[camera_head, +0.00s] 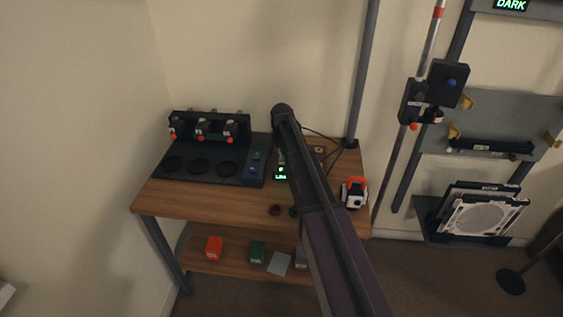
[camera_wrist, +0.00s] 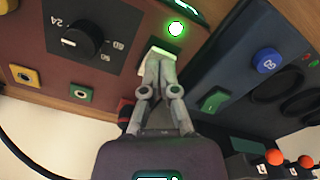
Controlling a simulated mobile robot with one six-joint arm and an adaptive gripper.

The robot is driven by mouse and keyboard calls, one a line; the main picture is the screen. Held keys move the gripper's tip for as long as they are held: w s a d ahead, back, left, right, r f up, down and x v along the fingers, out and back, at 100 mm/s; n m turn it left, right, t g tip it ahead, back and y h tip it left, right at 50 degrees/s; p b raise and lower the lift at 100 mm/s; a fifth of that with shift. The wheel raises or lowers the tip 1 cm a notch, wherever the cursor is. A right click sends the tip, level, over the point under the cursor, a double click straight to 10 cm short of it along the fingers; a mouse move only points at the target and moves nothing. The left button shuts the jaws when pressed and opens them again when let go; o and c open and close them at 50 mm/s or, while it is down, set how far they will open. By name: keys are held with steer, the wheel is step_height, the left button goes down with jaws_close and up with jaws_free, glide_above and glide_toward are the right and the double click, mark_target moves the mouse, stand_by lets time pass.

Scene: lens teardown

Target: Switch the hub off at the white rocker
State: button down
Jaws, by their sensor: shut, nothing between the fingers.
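The hub is a dark red box (camera_wrist: 115,75) in the wrist view, with a black dial (camera_wrist: 84,40), coloured sockets and a bright green lamp (camera_wrist: 176,28). The white rocker (camera_wrist: 146,66) shows only partly beside and behind my fingertips. My gripper (camera_wrist: 160,60) is shut and empty, its tips at the rocker; I cannot tell whether they touch it or which way it is tipped. In the head view my arm covers much of the hub, and a green lit display (camera_head: 281,173) shows beside the arm.
A dark blue-grey station with a blue GO button (camera_wrist: 267,61) and a green button (camera_wrist: 213,100) stands close right of the hub. Black cables (camera_head: 335,143) run behind the hub. A white and orange device (camera_head: 354,193) sits at the right end of the wooden table (camera_head: 180,200).

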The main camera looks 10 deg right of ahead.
steer(key=shift+f+b, duration=0.4)
steer(key=shift+f, duration=0.05)
stand_by(0.4)
steer(key=shift+r, duration=0.15)
steer(key=shift+r+p, duration=3.4)
steer(key=shift+p, duration=0.15)
steer(key=s+m, duration=0.2)
steer(key=s, duration=2.7)
